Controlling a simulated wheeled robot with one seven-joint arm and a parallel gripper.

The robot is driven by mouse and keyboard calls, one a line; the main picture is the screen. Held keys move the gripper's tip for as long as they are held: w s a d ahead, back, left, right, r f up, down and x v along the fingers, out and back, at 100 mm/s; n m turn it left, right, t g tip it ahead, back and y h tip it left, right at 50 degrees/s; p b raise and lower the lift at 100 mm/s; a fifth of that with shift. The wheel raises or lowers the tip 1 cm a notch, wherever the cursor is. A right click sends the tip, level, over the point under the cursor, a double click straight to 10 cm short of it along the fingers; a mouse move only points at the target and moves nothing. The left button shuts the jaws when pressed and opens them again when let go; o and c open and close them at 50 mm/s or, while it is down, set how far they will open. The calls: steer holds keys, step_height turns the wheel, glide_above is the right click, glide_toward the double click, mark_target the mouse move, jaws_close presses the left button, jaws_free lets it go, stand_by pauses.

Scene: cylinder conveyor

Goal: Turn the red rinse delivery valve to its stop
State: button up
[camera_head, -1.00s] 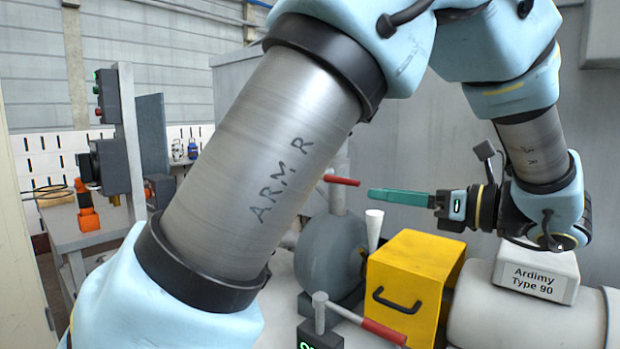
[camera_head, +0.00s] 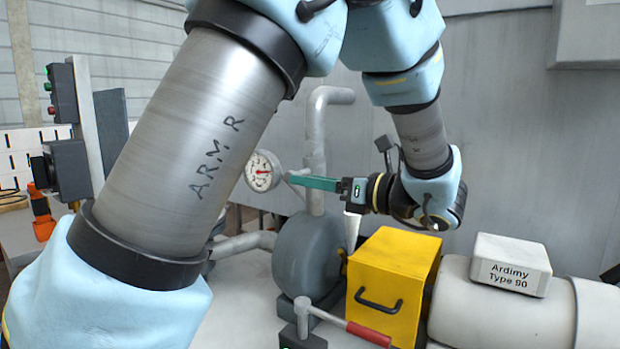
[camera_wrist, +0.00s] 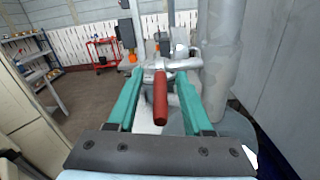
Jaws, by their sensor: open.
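A valve lever with a red handle (camera_wrist: 160,98) lies between my gripper's two green fingers in the wrist view, with a visible gap on each side. In the head view, the handle is hidden behind the fingers; only its grey stem (camera_head: 291,178) shows beside the vertical pipe. My gripper (camera_head: 296,182) is open around the handle and points left; it also shows in the wrist view (camera_wrist: 160,76). A second red-handled lever (camera_head: 368,333) sits lower, in front of the pump. No label shows which valve is the rinse delivery.
A round gauge (camera_head: 262,171) is just left of the fingertips. The vertical grey pipe (camera_head: 316,130) stands behind them. Below are the grey pump (camera_head: 308,258), a white funnel (camera_head: 352,232) and a yellow box (camera_head: 392,275). A grey wall (camera_head: 520,150) is behind my wrist.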

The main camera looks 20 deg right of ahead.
steer(key=shift+w+a, duration=0.15)
steer(key=shift+w, duration=0.05)
jaws_close()
stand_by(0.3)
stand_by(1.1)
